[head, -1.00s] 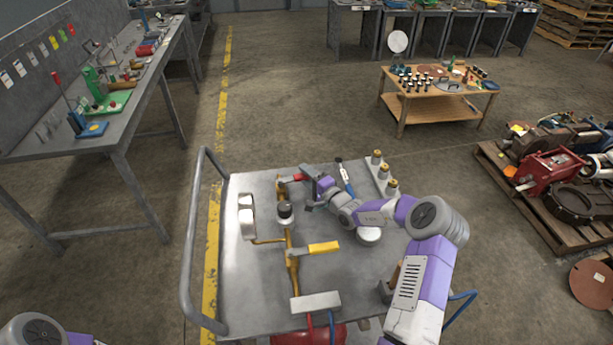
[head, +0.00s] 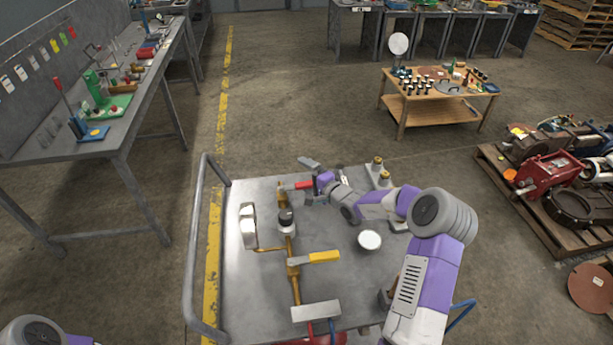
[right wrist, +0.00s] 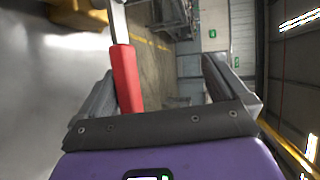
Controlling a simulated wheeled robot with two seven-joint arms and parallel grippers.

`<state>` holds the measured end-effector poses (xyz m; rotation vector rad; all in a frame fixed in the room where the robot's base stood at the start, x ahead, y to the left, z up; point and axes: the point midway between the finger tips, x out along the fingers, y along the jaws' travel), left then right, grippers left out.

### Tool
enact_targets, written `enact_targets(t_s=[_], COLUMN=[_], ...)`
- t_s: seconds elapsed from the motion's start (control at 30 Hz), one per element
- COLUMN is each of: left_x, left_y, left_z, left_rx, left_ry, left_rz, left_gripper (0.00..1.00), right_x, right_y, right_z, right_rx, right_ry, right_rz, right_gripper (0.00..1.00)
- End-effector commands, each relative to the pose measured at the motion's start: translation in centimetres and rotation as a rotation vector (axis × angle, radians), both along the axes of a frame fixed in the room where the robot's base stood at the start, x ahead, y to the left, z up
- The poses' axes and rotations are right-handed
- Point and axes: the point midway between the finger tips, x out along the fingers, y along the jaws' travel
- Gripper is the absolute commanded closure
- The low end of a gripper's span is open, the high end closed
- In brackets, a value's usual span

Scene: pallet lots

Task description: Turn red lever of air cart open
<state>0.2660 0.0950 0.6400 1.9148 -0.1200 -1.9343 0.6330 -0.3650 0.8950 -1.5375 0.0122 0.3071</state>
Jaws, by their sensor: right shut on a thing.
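The air cart (head: 240,300) is a grey-topped cart in front of me, with a brass pipe line running along it. The red lever (head: 304,184) is at the far end of this line and points right, across the pipe. My right gripper (head: 308,181) is at the lever's handle and shut on it. In the right wrist view, the red handle (right wrist: 126,78) lies between the fingers, close against the left one, with its bare metal shank beyond. The valve body shows only in part there. Only a bit of my left arm shows at the bottom left; its gripper is out of view.
A yellow lever (head: 323,257) on the same pipe also points right. A gauge (head: 286,220), a white round disc (head: 369,240) and brass fittings (head: 378,170) stand on the cart. A grey rail (head: 189,265) bounds its left side. A workbench (head: 120,125) stands left.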

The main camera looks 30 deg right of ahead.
Motion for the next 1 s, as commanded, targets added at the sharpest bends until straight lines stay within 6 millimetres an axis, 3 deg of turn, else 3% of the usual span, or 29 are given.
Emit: enact_targets(t_s=[0.03, 0.1, 0.27, 0.83, 1.0], left_x=[0.0, 0.0, 0.0, 0.0, 0.0], left_y=[0.0, 0.0, 0.0, 0.0, 0.0], left_z=[0.3, 0.2, 0.0, -0.7, -0.9], left_rx=[0.0, 0.0, 0.0, 0.0, 0.0], left_ry=[0.0, 0.0, 0.0, 0.0, 0.0], left_rz=[0.0, 0.0, 0.0, 0.0, 0.0], left_gripper=[0.58, 0.58, 0.58, 0.58, 0.58], right_x=[0.3, 0.3, -0.5, -4.6, -5.9], right_y=[0.0, 0.1, 0.0, -0.6, -0.8], right_z=[1.2, 1.1, 1.1, 0.9, 0.6], right_rx=[-0.007, -0.007, -0.007, -0.008, -0.005], right_ry=[-0.021, -0.02, -0.02, -0.018, -0.01], right_rz=[0.002, 0.002, 0.003, 0.001, 0.0], right_gripper=[0.24, 0.29, 0.25, 0.55, 0.55])
